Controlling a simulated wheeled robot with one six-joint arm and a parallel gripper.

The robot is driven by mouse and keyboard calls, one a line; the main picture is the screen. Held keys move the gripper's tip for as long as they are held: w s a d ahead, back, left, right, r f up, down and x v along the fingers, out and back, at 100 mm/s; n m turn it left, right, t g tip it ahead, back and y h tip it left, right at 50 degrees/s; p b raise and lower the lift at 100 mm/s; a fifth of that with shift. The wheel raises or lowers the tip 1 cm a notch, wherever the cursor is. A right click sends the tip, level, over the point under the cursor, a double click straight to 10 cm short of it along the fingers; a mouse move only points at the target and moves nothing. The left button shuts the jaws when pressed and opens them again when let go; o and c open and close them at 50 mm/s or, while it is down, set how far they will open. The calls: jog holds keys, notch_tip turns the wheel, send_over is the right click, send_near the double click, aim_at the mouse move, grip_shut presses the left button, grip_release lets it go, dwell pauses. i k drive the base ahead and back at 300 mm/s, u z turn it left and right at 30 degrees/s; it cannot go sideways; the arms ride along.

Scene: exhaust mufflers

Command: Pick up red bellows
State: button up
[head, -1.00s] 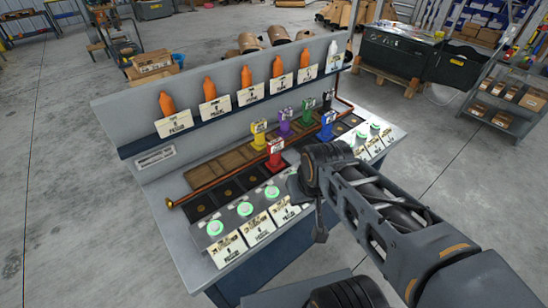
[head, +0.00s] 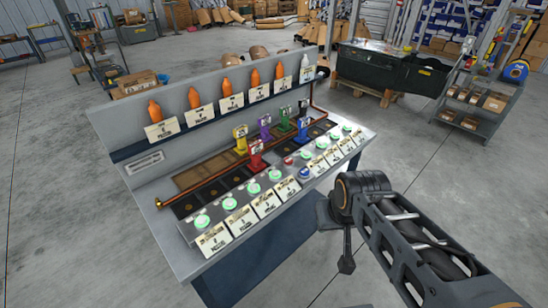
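The red bellows (head: 256,155) is a small upright red piece with a pale label. It stands on the bench among other coloured pieces, in front of the purple one and right of the yellow one. My gripper (head: 346,262) is a dark part hanging below the end of my arm, off the bench's front right side. It is well apart from the red bellows and nothing shows in it. Its fingers are too small and dark to tell open from shut.
Yellow (head: 240,141), purple (head: 264,127), green (head: 284,118) and blue (head: 301,130) pieces stand close by. Green-lit buttons (head: 254,188) and label cards line the bench's front edge. Orange bottles (head: 230,86) stand on the back ledge. The floor (head: 440,175) right of the bench is clear.

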aim_at(257, 166)
jog(key=z, duration=0.05)
jog(key=i, duration=0.65)
jog(key=u, duration=2.5)
